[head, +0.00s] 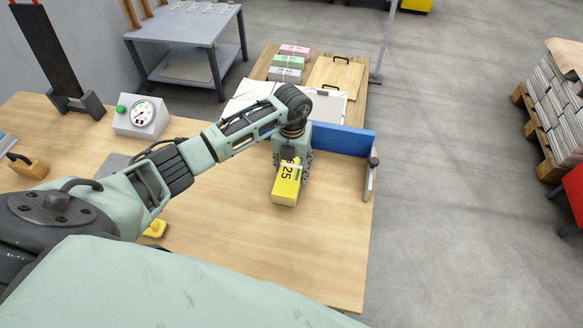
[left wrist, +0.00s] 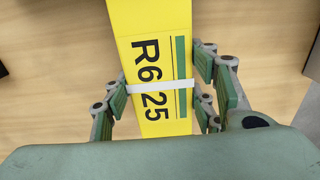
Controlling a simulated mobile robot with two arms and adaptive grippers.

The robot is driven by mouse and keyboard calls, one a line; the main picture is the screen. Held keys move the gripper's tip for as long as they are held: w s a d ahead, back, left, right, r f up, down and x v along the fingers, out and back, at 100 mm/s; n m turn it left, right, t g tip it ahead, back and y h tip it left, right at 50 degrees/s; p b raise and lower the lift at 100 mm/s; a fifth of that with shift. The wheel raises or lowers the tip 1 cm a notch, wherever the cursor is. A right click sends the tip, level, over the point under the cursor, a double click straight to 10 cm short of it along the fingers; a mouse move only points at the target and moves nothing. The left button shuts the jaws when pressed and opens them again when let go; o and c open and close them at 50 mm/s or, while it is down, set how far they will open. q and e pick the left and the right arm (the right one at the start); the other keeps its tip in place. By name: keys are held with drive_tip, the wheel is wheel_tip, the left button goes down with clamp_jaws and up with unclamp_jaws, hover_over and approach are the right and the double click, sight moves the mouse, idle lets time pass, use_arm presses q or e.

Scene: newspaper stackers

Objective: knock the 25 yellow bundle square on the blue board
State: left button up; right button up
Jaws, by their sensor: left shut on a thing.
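The yellow bundle (head: 287,184), marked 25, is in my left gripper (head: 292,165) above the wooden table. In the left wrist view the yellow bundle (left wrist: 152,60) shows "R6 25", a green stripe and a white band, with the fingers of my left gripper (left wrist: 160,98) on both its sides. My right gripper is not in view.
A grey post (head: 371,175) stands at the board's right end. A dial gauge box (head: 141,117) stands at the left, and a small yellow object (head: 155,228) lies near my arm. The table's front right (head: 310,260) is clear. Pink and green bundles (head: 288,61) lie beyond the board.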

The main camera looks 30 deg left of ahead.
use_arm(q)
drive_tip(key=shift+w+a+b, duration=0.25)
drive_tip(key=shift+w+b, duration=0.45)
drive_tip(key=shift+w, duration=0.15)
drive_tip(key=shift+w, duration=0.1)
idle(0.3)
drive_tip(key=shift+w+r, duration=0.15)
idle(0.4)
